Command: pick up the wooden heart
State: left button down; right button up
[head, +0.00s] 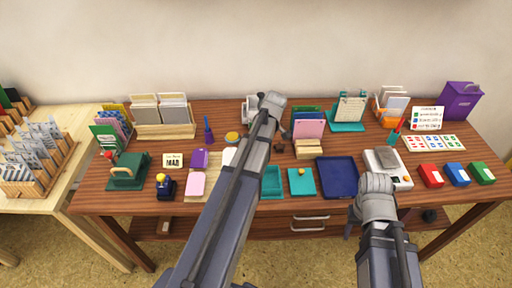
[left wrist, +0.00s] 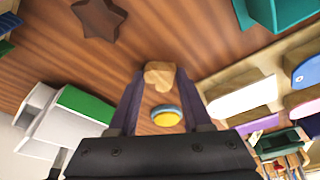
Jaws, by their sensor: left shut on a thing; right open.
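The wooden heart (left wrist: 158,75) is a small tan wooden piece in the left wrist view, held between the fingertips of my left gripper (left wrist: 155,80), which is shut on it. Part of its outline is covered by the fingers. A dark brown star (left wrist: 100,18) lies on the table beyond the fingertips. In the head view my left arm reaches over the middle of the table and hides its gripper and the heart. My right gripper (head: 353,218) is mostly hidden by its own wrist near the table's front edge; it is open and appears empty.
A round yellow-topped tin (left wrist: 166,115) shows between the left fingers. A white and green item (left wrist: 75,110) stands to their left. A teal pad (head: 301,182), a navy tray (head: 337,177) and a white scale (head: 402,180) occupy the front. Card holders line the back.

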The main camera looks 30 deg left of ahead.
pick_arm(q)
jog(key=shift+r, duration=0.1)
notch_tip(320, 180, up, 10)
jog(key=p, duration=1)
